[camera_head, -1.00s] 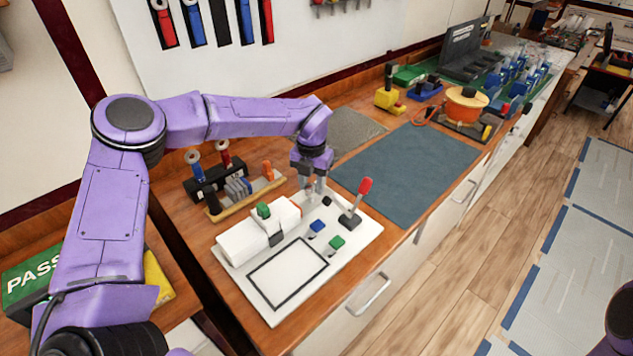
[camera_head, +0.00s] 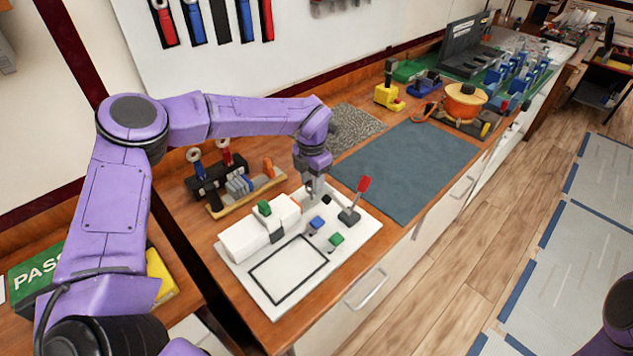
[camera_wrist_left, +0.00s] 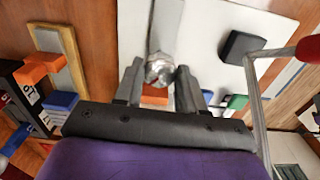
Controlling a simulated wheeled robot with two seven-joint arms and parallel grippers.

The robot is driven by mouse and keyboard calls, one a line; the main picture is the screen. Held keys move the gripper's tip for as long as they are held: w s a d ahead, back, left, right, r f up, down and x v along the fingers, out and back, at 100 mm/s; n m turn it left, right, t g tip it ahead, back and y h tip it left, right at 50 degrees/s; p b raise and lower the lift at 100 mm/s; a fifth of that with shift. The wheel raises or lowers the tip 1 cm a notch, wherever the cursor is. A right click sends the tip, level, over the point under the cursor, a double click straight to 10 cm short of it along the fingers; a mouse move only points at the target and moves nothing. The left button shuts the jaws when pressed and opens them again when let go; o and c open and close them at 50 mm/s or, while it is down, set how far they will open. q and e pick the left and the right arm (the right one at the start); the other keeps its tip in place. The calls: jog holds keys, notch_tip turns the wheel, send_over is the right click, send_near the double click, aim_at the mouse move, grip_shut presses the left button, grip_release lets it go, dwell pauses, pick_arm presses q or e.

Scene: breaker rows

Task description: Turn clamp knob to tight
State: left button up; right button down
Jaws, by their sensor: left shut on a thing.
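A white board (camera_head: 340,278) lies on the wooden bench and carries several fittings. My left gripper (camera_head: 315,192) points down at the board's far end, beside the red-handled lever. In the left wrist view, its fingers (camera_wrist_left: 158,75) are closed around a small shiny metal knob (camera_wrist_left: 158,67), which I take to be the clamp knob. A grey metal bar (camera_wrist_left: 166,28) runs away from the knob over the board. In the head view the fingers largely hide the knob, and I cannot read any tight mark. My right gripper is not in view.
The red-handled lever (camera_head: 362,186) stands close to the gripper. A tool rack (camera_head: 230,188) stands behind. The blue-grey mat (camera_head: 410,170) is bare.

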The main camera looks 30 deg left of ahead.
aim_at(311, 185)
pick_arm(q)
jog(key=shift+s+f, duration=0.15)
jog(key=o, duration=1.1)
jog(key=shift+c, duration=0.2)
jog(key=shift+s+r, duration=0.15)
jog(key=shift+r, duration=0.05)
jog(key=shift+r, duration=0.15)
notch_tip(311, 185, up, 10)
jog(key=b, duration=0.2)
jog(key=shift+r+b, duration=0.15)
jog(key=shift+b, duration=0.15)
